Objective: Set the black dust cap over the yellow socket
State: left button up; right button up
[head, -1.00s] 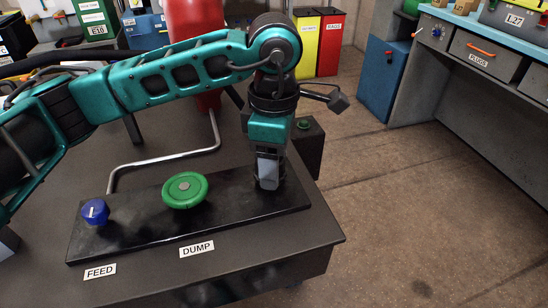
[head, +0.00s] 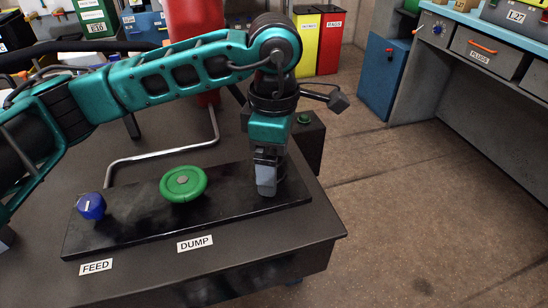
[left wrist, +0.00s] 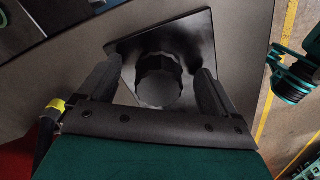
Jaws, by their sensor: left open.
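A black ribbed round cap (left wrist: 158,80) stands on the black panel (left wrist: 203,40) in the left wrist view. My left gripper (left wrist: 155,85) is open, with one finger on each side of the cap; whether they touch it I cannot tell. In the head view my left gripper (head: 267,188) points down over the right end of the panel (head: 225,207), right of the green handwheel, and hides the cap. No yellow socket shows; whether it lies under the cap I cannot tell.
The green handwheel (head: 183,184) and blue knob (head: 91,206) stand on the panel left of the gripper. A bent metal pipe (head: 165,155) runs behind. A dark box with a green button (head: 304,118) stands behind right.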

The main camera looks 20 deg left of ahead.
jog(key=shift+r, duration=0.1)
pick_arm(q)
notch_tip(320, 180, up, 13)
jog(key=p, duration=0.1)
jog(key=shift+p, duration=0.3)
pick_arm(e)
jog(key=r, duration=0.1)
jog(key=a+r, duration=0.1)
jog(key=r, duration=0.2)
jog(key=shift+w+a, duration=0.3)
jog(key=shift+w, duration=0.1)
pick_arm(q)
jog(key=shift+s+f, duration=0.1)
pick_arm(e)
jog(key=shift+s, duration=0.1)
